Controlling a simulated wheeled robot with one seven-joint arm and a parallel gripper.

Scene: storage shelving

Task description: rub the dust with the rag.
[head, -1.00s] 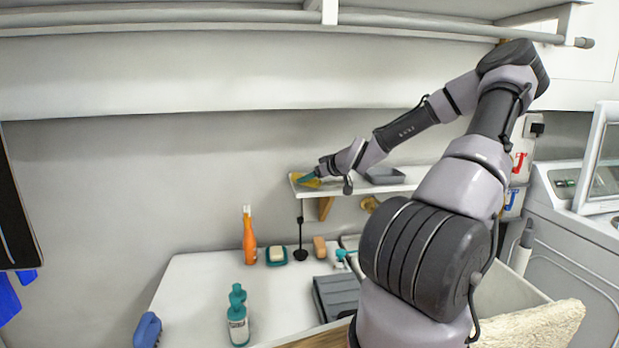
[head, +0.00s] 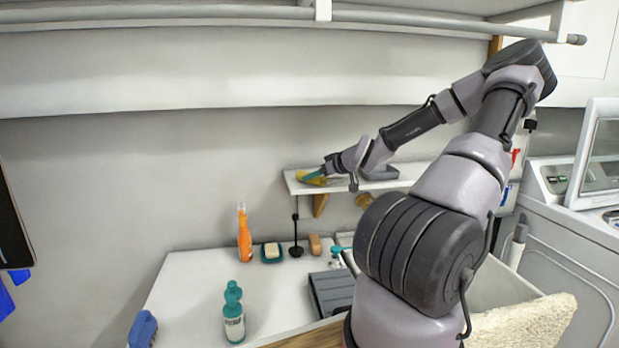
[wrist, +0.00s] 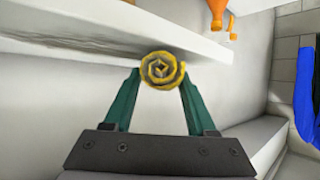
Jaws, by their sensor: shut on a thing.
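The rag (wrist: 162,70) is a yellow rolled cloth, seen end-on as a spiral in the wrist view. My gripper (wrist: 160,88) has green fingers and is shut on it. In the head view my gripper (head: 324,172) holds the yellow rag (head: 313,180) at the left end of the small white wall shelf (head: 405,184). The rag looks close to the shelf top, but I cannot tell whether it touches. In the wrist view the shelf (wrist: 190,38) lies right beside the rag. A greyish smear, perhaps dust (wrist: 85,45), shows along the shelf.
Below, the white counter holds an orange bottle (head: 244,235), a soap dish (head: 272,253), a black hanging tool (head: 296,249) and a teal bottle (head: 234,315). The wall is close behind.

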